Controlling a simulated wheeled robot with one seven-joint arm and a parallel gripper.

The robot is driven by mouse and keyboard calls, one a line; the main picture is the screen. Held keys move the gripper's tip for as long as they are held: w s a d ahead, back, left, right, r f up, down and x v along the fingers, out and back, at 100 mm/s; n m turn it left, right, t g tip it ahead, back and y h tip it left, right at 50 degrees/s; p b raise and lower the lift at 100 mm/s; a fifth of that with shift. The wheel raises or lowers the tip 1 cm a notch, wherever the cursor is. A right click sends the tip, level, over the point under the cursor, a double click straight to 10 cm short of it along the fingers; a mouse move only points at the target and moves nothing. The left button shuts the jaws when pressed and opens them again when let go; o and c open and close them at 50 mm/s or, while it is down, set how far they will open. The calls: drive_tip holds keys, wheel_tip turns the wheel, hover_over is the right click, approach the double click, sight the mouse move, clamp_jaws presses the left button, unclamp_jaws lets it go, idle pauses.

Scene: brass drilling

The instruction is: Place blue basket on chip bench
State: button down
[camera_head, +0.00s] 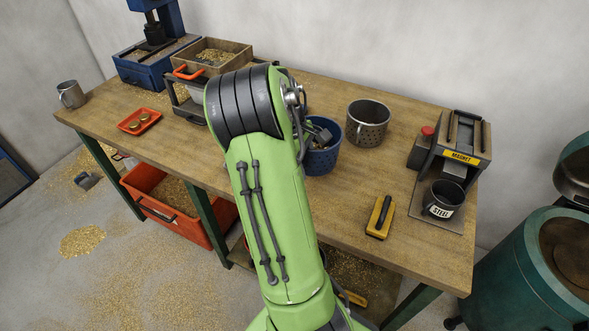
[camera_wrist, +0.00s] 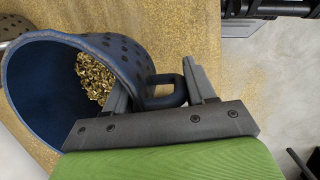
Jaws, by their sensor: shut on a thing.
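The blue basket (camera_head: 322,158) is a perforated cup with a side handle, at the middle of the wooden bench (camera_head: 345,215) in the head view. In the wrist view the blue basket (camera_wrist: 30,85) is tilted in the picture, with brass chips inside. My gripper (camera_wrist: 160,85) has its fingers on either side of the basket's handle and is shut on it. I cannot tell whether the basket's base touches the bench top.
A grey perforated pot (camera_head: 367,124) stands just right of the basket. A yellow brush (camera_head: 380,217), a magnet stand (camera_head: 464,150) and a STEEL cup (camera_head: 443,201) are further right. A wooden chip box (camera_head: 212,54) and an orange dish (camera_head: 139,121) are left. The front middle is clear.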

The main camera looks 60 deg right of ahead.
drive_tip(key=f, duration=0.3)
drive_tip(key=f+b, duration=0.1)
drive_tip(key=f, duration=0.1)
drive_tip(key=shift+w+d+f, duration=0.2)
drive_tip(key=shift+f, duration=0.2)
drive_tip(key=shift+f, duration=0.2)
drive_tip(key=shift+c, duration=1.9)
unclamp_jaws()
